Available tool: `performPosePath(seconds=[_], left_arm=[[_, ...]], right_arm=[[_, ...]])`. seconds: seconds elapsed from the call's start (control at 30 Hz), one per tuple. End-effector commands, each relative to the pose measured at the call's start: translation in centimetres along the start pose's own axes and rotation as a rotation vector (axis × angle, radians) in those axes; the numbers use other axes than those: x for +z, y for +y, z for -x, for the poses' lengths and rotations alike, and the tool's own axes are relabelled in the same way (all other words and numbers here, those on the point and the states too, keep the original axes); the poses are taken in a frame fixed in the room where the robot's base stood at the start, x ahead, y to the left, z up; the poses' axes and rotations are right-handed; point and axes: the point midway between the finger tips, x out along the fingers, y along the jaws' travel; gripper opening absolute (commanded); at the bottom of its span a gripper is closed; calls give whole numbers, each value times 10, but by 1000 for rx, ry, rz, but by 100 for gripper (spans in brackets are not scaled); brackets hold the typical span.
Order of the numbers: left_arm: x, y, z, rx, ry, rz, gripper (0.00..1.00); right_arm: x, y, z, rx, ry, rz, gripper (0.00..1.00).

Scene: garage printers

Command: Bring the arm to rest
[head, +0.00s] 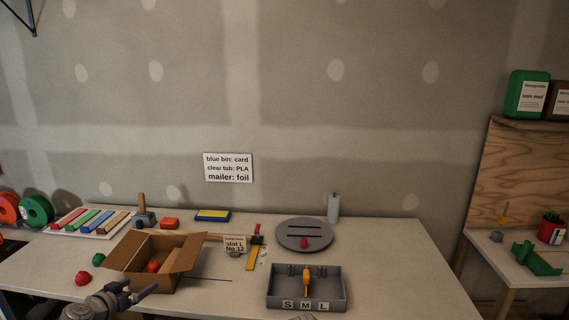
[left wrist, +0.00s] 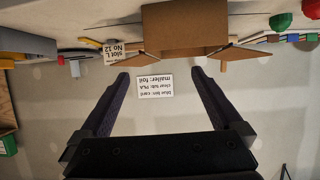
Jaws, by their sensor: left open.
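My left gripper (head: 122,293) is at the lower left of the head view, in front of the open cardboard box (head: 150,284). In the left wrist view the gripper (left wrist: 160,74) shows its two dark fingers spread apart with nothing between them. That view is upside down, and the box (left wrist: 185,28) and the wall sign (left wrist: 155,90) appear beyond the fingers. My right gripper is in neither view.
The table (head: 400,260) carries a grey S-M-L tray (head: 307,304), a round grey plate (head: 305,235), a rack of coloured bars (head: 90,222) and red and green balls. A clear bottle (head: 333,208) stands at the back. The table's right part is bare.

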Motion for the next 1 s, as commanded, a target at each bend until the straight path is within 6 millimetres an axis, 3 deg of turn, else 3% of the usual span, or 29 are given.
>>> performPosePath(seconds=[0.27,0.47,0.57,0.73,0.9,1.0], left_arm=[[9,47,-14,85,-78,-2,100],[25,105,-24,181,-191,-6,100],[38,144,-27,238,-276,-13,100],[74,231,-19,334,-504,-40,100],[119,309,12,346,-790,-99,100],[141,340,36,299,-937,-143,100]], right_arm=[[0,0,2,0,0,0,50],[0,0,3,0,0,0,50],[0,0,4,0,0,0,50],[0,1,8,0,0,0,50],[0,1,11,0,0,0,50],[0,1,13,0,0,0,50]])
